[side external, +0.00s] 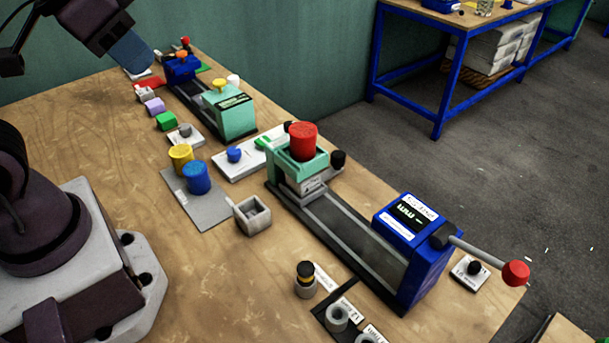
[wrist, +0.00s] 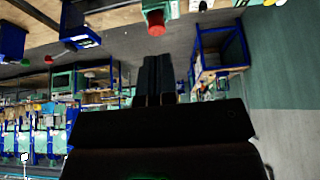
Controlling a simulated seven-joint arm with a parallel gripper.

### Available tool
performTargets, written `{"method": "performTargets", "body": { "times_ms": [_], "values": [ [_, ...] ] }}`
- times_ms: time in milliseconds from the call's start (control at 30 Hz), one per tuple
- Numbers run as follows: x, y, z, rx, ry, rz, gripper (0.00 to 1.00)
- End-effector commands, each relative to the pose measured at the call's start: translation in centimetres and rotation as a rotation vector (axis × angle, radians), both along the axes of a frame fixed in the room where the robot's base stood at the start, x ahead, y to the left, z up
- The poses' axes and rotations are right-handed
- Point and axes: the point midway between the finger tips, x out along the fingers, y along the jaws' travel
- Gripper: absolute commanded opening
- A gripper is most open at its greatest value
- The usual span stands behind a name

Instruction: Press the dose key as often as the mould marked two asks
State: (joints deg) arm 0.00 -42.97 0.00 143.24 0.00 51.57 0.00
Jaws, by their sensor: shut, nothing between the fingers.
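My gripper (side external: 140,58) is in the air at the upper left of the side external view, well above the table and apart from everything on it. In the wrist view its dark fingers (wrist: 160,75) are together and empty. Which thing is the dose key cannot be told: a blue button (side external: 234,154) sits on a white plate, and a black knob (side external: 473,268) sits on a small plate at the right. Grey ring-shaped moulds (side external: 337,318) stand at the front edge beside small labels, too small to read. No mark two is legible.
A press has a mint frame with a red cylinder (side external: 302,140), a grey rail and a blue display box (side external: 413,222) with a red-tipped lever (side external: 515,273). A second press (side external: 231,112) is behind. Yellow (side external: 181,157) and blue (side external: 197,178) cylinders stand on a grey mat.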

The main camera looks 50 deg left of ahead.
Motion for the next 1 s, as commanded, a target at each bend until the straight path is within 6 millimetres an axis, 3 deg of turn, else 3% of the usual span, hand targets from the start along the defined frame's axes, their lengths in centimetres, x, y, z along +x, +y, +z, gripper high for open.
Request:
{"method": "performTargets", "body": {
  "times_ms": [767, 1000],
  "values": [
    [0.0, 0.0, 0.0, 0.0, 0.0, 0.001, 0.0],
    [0.7, 0.8, -2.2, -0.005, 0.114, 0.038, 0.0]
  ]
}}
